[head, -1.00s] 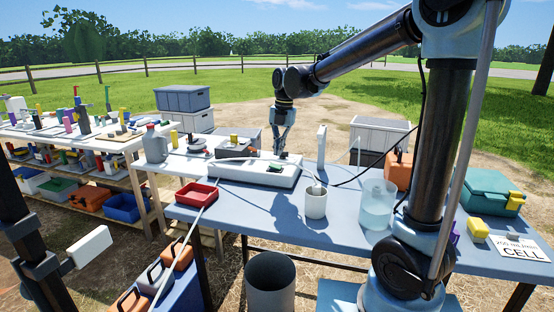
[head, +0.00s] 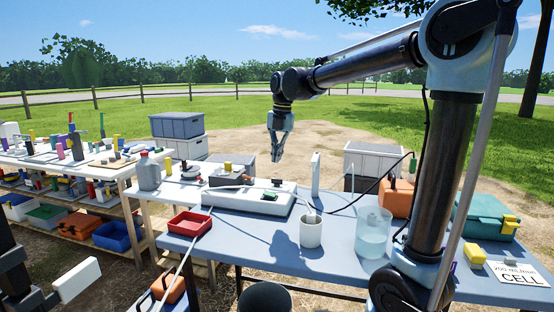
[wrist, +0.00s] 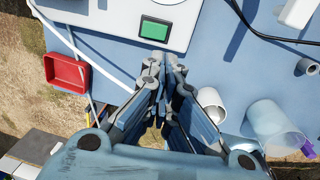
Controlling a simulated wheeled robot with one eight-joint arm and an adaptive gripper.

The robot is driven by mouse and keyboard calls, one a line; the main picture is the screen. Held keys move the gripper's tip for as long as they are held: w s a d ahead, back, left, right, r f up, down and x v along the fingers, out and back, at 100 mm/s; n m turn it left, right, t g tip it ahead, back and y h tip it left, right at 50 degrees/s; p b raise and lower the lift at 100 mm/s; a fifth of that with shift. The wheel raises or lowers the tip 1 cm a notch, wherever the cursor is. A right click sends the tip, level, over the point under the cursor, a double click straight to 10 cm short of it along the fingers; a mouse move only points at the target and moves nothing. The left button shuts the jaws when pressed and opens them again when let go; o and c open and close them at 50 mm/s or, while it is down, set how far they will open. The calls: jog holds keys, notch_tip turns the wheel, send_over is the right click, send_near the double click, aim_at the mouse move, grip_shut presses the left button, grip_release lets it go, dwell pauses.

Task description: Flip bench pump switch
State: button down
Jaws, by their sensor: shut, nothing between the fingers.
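The bench pump is a long white box (head: 235,201) lying on the blue-grey table. A small dark and green part (head: 276,183) shows on its top. I cannot tell the switch's position. My gripper (head: 277,159) points down, apart from the box and above it in the head view. In the wrist view my gripper (wrist: 165,65) is shut and empty, its tips overlapping the box's near edge.
A white cup (head: 311,234) and a clear beaker (head: 372,241) stand in front and right of the box. A red tray (head: 190,224) is to its left. A white upright post (head: 315,175) stands behind right.

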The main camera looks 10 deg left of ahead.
aim_at(266, 194)
jog(key=shift+w+a+r+y, duration=0.1)
jog(key=shift+a+r+y, duration=0.2)
jog(key=shift+a+y, duration=0.25)
jog(key=shift+f, duration=0.1)
jog(key=x, duration=1.3)
jog(key=shift+w+f, duration=0.1)
jog(key=shift+f, duration=0.35)
jog(key=shift+a+f, duration=0.1)
